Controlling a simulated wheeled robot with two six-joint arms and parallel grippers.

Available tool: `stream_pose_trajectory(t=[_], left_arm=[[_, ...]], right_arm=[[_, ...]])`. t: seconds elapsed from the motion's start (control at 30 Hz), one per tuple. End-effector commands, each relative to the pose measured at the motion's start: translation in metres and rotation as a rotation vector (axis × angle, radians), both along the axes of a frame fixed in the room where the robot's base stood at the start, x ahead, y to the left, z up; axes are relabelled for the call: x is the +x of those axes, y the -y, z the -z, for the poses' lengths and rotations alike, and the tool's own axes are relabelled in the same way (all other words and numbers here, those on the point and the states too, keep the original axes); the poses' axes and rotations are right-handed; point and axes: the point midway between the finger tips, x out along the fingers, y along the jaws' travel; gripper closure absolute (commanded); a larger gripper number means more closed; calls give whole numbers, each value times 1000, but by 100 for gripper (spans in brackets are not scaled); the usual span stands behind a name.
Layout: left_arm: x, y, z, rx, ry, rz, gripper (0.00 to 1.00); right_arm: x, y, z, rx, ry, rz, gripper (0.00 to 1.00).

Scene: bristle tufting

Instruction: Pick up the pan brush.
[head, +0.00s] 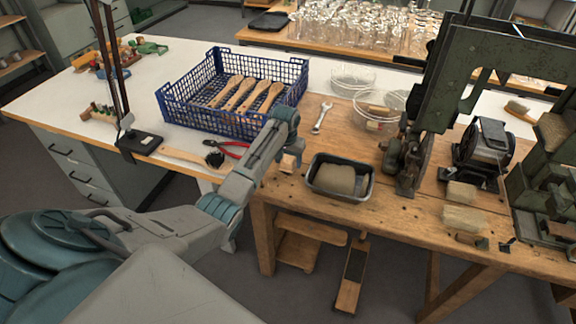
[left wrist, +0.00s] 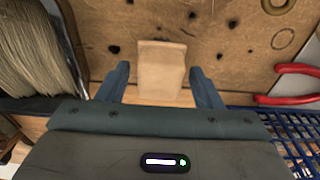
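A brush with a pale wooden handle and a dark bristle head (head: 213,159) lies on the white bench left of the pliers; it looks most like the pan brush. My left gripper (head: 287,149) hangs over the wooden bench between the blue basket and the black tray. In the left wrist view, my left gripper (left wrist: 159,71) is open. A pale wooden block (left wrist: 161,62) shows between its fingers, with a gap on each side; its near end is hidden by my palm. The block also shows in the head view (head: 288,163). My right gripper is not in view.
The black tray (head: 315,182) holding a bristle bundle stands right of my gripper. The blue basket (head: 185,120) with wooden handles is behind. Red-handled pliers (head: 235,150), a spanner (head: 321,118) and a lamp base (head: 140,143) lie around. A green machine stands at right.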

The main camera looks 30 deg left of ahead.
Motion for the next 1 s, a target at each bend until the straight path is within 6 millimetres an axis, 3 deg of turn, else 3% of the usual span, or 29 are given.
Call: stream_pose_trajectory(t=[0.03, 0.23, 0.3, 0.67, 0.87, 1.0], left_arm=[[0, 0, 0, 0, 0, 0, 48], [0, 0, 0, 0, 0, 0, 87], [0, 0, -1, 0, 1, 0, 93], [1, -1, -7, 1, 3, -1, 93], [2, -1, -35, 3, 8, -1, 93], [-22, 16, -35, 2, 2, 1, 93]], right_arm=[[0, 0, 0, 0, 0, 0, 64], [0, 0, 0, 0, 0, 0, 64], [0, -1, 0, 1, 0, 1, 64], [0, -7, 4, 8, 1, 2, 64], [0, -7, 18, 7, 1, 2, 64], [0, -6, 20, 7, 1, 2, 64]])
